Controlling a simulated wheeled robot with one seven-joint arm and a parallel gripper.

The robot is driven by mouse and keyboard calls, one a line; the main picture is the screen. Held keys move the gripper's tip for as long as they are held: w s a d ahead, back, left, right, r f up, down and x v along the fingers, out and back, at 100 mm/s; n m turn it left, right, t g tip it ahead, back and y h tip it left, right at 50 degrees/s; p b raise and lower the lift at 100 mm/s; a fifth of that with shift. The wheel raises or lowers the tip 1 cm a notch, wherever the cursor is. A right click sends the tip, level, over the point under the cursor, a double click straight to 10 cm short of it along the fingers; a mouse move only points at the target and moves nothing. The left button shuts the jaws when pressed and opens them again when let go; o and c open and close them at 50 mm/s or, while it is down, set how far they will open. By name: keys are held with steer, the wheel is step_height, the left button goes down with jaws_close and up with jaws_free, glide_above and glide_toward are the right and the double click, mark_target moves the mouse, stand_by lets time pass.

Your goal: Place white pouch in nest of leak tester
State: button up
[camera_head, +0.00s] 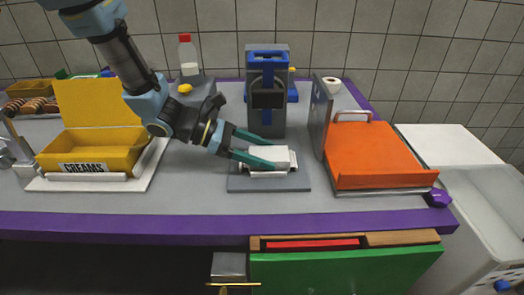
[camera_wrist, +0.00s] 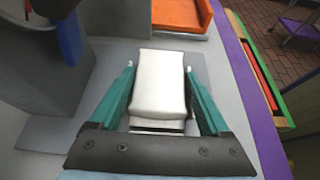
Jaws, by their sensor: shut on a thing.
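The white pouch (camera_head: 270,155) is between the green fingers of my gripper (camera_head: 278,155), which is shut on it. The wrist view shows the pouch (camera_wrist: 158,85) lying lengthwise between the fingers (camera_wrist: 159,68). The leak tester (camera_head: 266,100) looks to be the grey tower with a blue front, with a flat grey base plate (camera_head: 268,185) before it. The pouch is over this plate, with a pale part just below it. My fingers and the pouch hide most of the nest, so I cannot tell whether the pouch touches it.
A yellow CREAMS bin (camera_head: 92,152) stands on a white board at left. An orange tray (camera_head: 375,155) with an upright grey panel (camera_head: 320,115) stands close at right. A red-capped bottle (camera_head: 188,58) is behind. The counter's purple front edge (camera_head: 180,225) is nearby.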

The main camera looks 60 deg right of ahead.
steer(key=shift+f, duration=0.3)
steer(key=o, duration=1.2)
steer(key=shift+a+f, duration=0.15)
steer(key=shift+f, duration=0.05)
steer(key=shift+r, duration=0.2)
steer(key=shift+w+a+r, duration=0.1)
steer(key=shift+w+r, duration=0.1)
steer(key=b+v, duration=0.1)
steer(key=v, duration=1)
steer(key=shift+w+r+b, duration=0.2)
steer(key=shift+r+b, duration=0.15)
